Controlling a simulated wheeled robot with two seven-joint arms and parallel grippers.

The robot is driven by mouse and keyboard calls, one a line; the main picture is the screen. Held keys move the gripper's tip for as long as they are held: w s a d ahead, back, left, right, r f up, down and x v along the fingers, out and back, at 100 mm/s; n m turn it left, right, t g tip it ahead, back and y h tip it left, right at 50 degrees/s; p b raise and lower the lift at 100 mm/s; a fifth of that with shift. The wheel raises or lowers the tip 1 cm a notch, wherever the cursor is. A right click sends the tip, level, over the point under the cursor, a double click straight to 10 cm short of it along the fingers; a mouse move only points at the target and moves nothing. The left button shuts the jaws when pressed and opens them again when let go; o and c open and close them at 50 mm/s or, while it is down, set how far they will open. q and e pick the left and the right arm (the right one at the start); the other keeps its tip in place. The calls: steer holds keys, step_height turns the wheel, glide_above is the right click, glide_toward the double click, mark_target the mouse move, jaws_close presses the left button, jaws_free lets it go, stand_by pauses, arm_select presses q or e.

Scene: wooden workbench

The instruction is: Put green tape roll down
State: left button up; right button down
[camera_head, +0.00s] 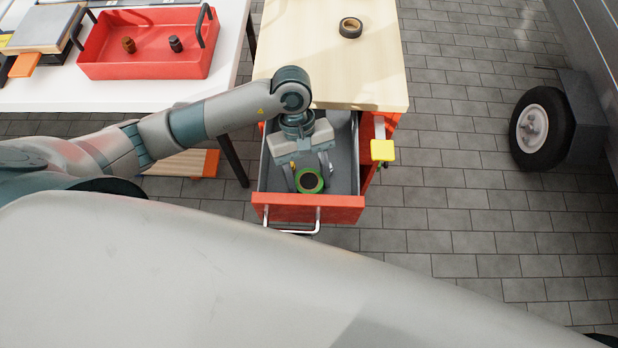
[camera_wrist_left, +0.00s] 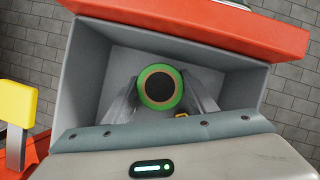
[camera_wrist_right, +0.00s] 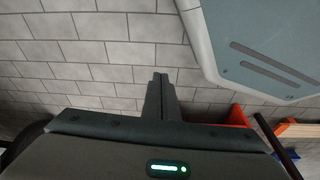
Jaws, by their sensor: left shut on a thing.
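The green tape roll (camera_head: 310,190) is between the fingers of my left gripper (camera_head: 309,177), inside the open red drawer (camera_head: 318,208) with its grey lining. The left wrist view also shows the tape roll (camera_wrist_left: 160,107), with its brown inner ring and dark middle, and a finger of my left gripper (camera_wrist_left: 160,98) on each side of it. The gripper is shut on the roll. I cannot tell whether the roll touches the drawer floor. My right gripper (camera_wrist_right: 160,95) shows only in the right wrist view, its fingers together with nothing between them, above the paved floor.
A black tape roll (camera_head: 350,35) lies on the wooden top (camera_head: 300,50) behind the drawer. A yellow block-shaped thing (camera_head: 382,150) stands out beside the drawer on the right. A red tote (camera_head: 150,71) with two small items sits on the white table (camera_head: 110,100).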

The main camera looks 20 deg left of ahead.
steer(key=shift+w, duration=0.2)
arm_select(q)
steer(key=shift+f, duration=0.1)
steer(key=o, duration=0.8)
arm_select(e)
steer(key=shift+s+a+r, duration=0.1)
steer(key=shift+s+r, duration=0.2)
steer(key=shift+r, duration=0.05)
steer(key=shift+w, duration=0.1)
arm_select(q)
steer(key=shift+v, duration=1.15)
steer(key=b+v, duration=0.1)
steer(key=v, duration=0.9)
steer(key=shift+b, duration=0.3)
arm_select(e)
steer(key=r, duration=0.1)
steer(key=w+r, duration=0.1)
steer(key=r, duration=0.1)
steer(key=shift+a+r, duration=0.15)
steer(key=shift+r, duration=0.05)
